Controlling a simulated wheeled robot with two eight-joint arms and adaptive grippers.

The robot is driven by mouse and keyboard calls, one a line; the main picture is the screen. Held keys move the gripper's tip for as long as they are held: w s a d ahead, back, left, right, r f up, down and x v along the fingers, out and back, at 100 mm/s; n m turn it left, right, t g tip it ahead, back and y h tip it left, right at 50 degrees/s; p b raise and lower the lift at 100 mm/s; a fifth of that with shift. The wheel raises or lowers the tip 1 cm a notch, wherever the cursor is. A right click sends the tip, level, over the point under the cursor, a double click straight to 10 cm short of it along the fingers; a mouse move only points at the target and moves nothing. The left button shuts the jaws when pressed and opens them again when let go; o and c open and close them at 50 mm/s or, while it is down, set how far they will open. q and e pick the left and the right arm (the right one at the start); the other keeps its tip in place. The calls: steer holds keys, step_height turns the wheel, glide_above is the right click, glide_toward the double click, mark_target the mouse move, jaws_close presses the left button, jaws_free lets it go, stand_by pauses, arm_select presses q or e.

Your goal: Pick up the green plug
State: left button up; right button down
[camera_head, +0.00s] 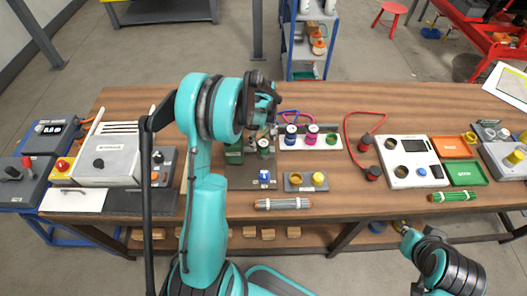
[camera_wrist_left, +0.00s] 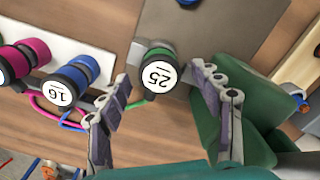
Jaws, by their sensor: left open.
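In the left wrist view, the green plug (camera_wrist_left: 158,74) shows a white "25" label and a green ring. My left gripper (camera_head: 270,108) is above this area. In the left wrist view, my left gripper (camera_wrist_left: 163,82) is open, with one finger on each side of the plug in the picture; I see no contact. My right gripper (camera_head: 408,240) is low at the right, before the table's front edge; its fingers are unclear.
A blue plug (camera_head: 291,136) and a magenta plug (camera_head: 311,135) stand on a white strip. A grey block with a yellow knob (camera_head: 318,179) and a cable bundle (camera_head: 283,203) lie nearer.

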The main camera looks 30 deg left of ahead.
arm_select(q)
step_height(320, 180, down, 4)
steer(key=shift+r+b, duration=0.25)
steer(key=shift+b, duration=0.15)
steer(key=shift+r, duration=0.1)
steer(key=c, duration=1.4)
steer(key=shift+r, duration=0.15)
step_height(320, 180, up, 4)
steer(key=shift+r+p, duration=0.15)
steer(key=shift+p, duration=0.65)
steer(key=d+r, duration=0.2)
steer(key=d, duration=0.1)
steer(key=s+d+r+p, duration=0.1)
steer(key=d+r, duration=0.1)
steer(key=d, duration=0.2)
steer(key=s+d+r+p, duration=0.1)
steer(key=d+r, duration=0.1)
steer(key=d, duration=0.2)
steer(key=shift+d+r, duration=0.25)
